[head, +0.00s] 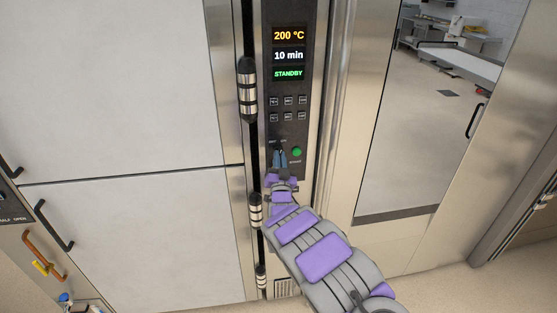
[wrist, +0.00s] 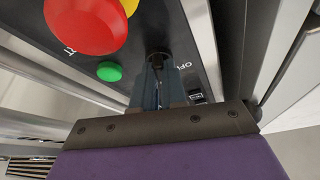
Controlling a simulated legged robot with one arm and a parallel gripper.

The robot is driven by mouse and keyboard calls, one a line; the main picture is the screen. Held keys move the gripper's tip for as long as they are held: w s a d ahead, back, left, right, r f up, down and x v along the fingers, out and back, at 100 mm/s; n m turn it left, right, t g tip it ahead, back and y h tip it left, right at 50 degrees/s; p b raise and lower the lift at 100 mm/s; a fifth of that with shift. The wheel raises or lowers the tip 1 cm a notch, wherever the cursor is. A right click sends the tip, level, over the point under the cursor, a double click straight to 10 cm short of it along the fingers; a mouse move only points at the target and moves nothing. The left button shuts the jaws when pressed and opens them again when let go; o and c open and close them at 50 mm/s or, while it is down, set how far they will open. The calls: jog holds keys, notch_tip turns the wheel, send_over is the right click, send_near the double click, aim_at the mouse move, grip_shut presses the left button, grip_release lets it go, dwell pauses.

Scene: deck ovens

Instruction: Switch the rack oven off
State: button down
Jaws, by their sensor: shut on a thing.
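The rack oven's control panel (head: 271,128) is a dark upright strip in the head view. Its display (head: 289,55) reads 200 °C, 10 min and STANDBY. My gripper (head: 279,157) is at the lower part of the panel, left of a lit green button (head: 296,152). In the wrist view my gripper (wrist: 156,82) is shut on a small black rotary switch (wrist: 157,59), with its fingertips against the panel. An OFF label (wrist: 184,66) shows upside down beside the switch. The fingers hide much of the switch, so its exact angle is unclear.
A large red button (wrist: 90,22) on yellow sits close by in the wrist view, near the green button (wrist: 109,71). Small keys (head: 288,109) lie above my gripper. The glass oven door (head: 425,120) is to the right, pale panels (head: 120,90) to the left.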

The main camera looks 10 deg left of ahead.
jog(key=n+y, duration=0.1)
jog(key=n, duration=0.1)
jog(key=n+y, duration=0.1)
jog(key=n, duration=0.1)
jog(key=n+y+b, duration=0.1)
jog(key=n, duration=0.1)
jog(key=shift+d+n+g+y, duration=0.25)
jog(key=shift+n+g+y, duration=0.05)
jog(key=shift+n, duration=0.1)
jog(key=shift+d+n+g+y+b, duration=0.1)
jog(key=shift+n+g+y+b, duration=0.6)
jog(key=shift+n, duration=1.1)
jog(key=shift+n+g+y+b, duration=0.4)
jog(key=shift+n+y, duration=0.5)
jog(key=shift+n, duration=0.9)
jog(key=c, duration=1.2)
grip_release()
